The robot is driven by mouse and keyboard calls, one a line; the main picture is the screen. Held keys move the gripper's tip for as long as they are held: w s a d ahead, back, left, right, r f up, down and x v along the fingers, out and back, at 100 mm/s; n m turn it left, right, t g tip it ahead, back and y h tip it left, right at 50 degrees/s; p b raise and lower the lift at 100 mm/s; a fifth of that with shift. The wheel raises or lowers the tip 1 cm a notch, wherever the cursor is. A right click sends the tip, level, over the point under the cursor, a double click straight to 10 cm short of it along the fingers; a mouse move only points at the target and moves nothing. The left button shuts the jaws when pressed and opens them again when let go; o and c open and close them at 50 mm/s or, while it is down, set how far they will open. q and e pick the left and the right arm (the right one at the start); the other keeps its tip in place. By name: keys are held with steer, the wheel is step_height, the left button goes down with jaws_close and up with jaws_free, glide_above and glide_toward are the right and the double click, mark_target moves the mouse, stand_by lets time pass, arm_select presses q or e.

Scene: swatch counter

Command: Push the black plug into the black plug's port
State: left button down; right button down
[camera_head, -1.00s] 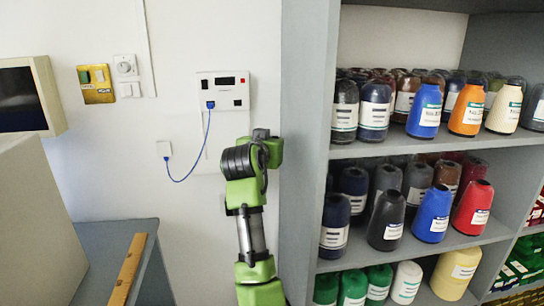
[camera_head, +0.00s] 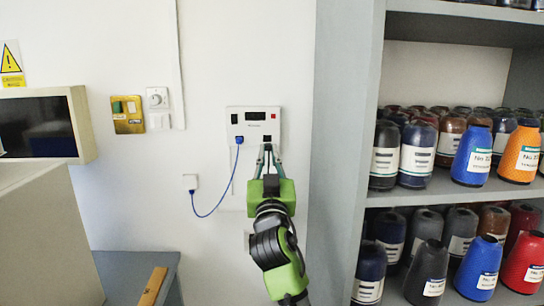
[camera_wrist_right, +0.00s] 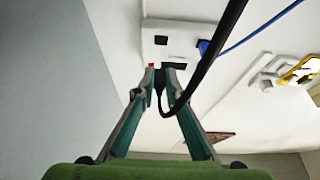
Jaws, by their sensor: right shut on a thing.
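My right gripper (camera_head: 268,149) is raised in front of the white wall panel (camera_head: 233,117), its fingers pointing at the panel's lower right. In the right wrist view, the gripper (camera_wrist_right: 160,72) is shut on the small black plug (camera_wrist_right: 160,80), mostly hidden between the fingertips. A black cable (camera_wrist_right: 207,67) loops from it across the view. The port, a dark square, shows uncovered on the panel in the right wrist view (camera_wrist_right: 160,40) and just above the fingertips in the head view (camera_head: 267,138). The plug appears outside it; the exact gap is unclear. My left gripper is out of view.
A blue plug (camera_head: 239,140) sits in the panel's lower left, its blue cable (camera_head: 222,205) hanging to a small wall box (camera_head: 190,182). A grey shelf side (camera_head: 345,130) stands close right of my arm, with several thread cones (camera_head: 418,152) beyond. A brass switch plate (camera_head: 127,115) is left.

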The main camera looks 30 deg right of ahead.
mark_target(267, 139)
steer(key=shift+w+d+f+b, duration=0.1)
steer(key=shift+w+d, duration=0.45)
steer(key=shift+w, duration=0.3)
steer(key=shift+w+d+r+b, duration=0.15)
steer(key=shift+w+d, duration=0.35)
steer(key=shift+w, duration=0.35)
steer(key=shift+w+d+f+b, duration=0.15)
steer(key=shift+w+d, duration=0.4)
steer(key=shift+w, duration=0.3)
steer(key=shift+b, duration=0.45)
stand_by(0.4)
steer(key=shift+w+d, duration=0.25)
steer(key=shift+w, duration=0.25)
stand_by(0.4)
steer(key=c, duration=2)
jaws_free()
